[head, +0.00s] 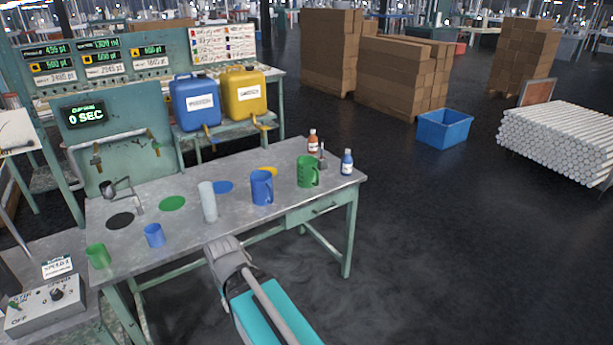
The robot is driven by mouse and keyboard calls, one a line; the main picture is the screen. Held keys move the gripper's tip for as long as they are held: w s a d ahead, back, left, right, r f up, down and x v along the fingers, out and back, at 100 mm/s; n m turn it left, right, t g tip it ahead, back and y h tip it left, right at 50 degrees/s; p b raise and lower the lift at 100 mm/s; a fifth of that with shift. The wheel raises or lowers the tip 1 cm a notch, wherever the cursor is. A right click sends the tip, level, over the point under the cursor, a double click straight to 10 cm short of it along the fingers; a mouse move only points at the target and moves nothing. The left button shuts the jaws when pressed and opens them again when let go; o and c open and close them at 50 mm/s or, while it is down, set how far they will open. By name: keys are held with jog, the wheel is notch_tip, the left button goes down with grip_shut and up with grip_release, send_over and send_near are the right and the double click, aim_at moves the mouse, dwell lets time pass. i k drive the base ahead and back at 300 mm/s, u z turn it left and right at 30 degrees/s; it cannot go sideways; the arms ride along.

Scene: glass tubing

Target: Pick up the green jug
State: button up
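The green jug (307,172) stands upright toward the right end of the grey metal table (185,227). Its handle points right. A blue jug (261,187) stands to its left, with a gap between them. A grey part of my arm shows at the bottom centre, in front of the table's near edge and well apart from the green jug. I can make out no gripper fingers in this view. Nothing is seen touching the green jug.
A brown bottle (313,142) and a blue bottle (347,163) stand close to the green jug. A pale cylinder (208,203), small blue cup (154,236) and small green cup (97,256) stand further left. Blue and yellow canisters (246,92) are behind.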

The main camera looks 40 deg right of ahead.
aim_at(308, 174)
jog(key=z, duration=0.15)
jog(key=i, duration=0.45)
jog(key=z, duration=0.6)
jog(key=i, duration=0.9)
jog(key=u, duration=0.05)
